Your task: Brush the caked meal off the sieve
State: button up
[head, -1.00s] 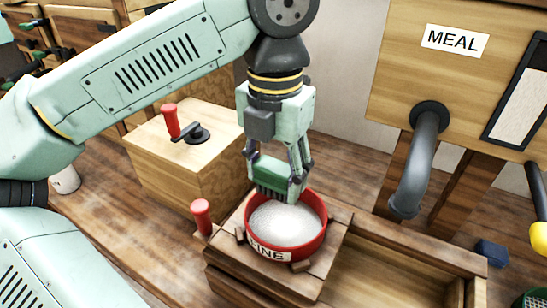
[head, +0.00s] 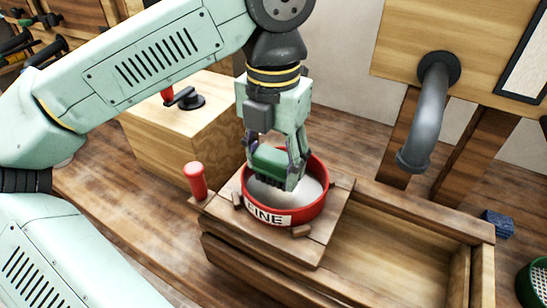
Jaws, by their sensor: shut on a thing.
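The red round sieve (head: 320,205), labelled "FINE", sits between small wooden blocks on a wooden sliding board (head: 322,240). Pale meal (head: 311,190) covers the visible part of its mesh. My gripper (head: 279,165) is shut on a green brush (head: 268,158), held inside the sieve's rim at the left and back part. The brush's lower edge is at the meal; whether it presses on it I cannot tell. The gripper hides the back left of the mesh.
A red handle (head: 195,180) stands at the board's left. An open wooden trough (head: 385,262) lies to the right. A grey spout (head: 427,120) hangs at the upper right. A wooden box with a crank (head: 185,125) stands behind left. A green sieve (head: 535,285) is at the right edge.

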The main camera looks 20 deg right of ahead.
aim_at(293, 197)
jog(key=shift+f+b, duration=0.95)
jog(key=shift+f, duration=0.1)
dwell(0.4)
jog(key=shift+s+d, duration=0.1)
jog(key=shift+d, duration=0.05)
jog(key=shift+s+d+r, duration=0.1)
jog(key=shift+s+d, duration=1)
jog(key=shift+s, duration=0.05)
jog(key=shift+f+b, duration=0.2)
jog(key=shift+b, duration=0.2)
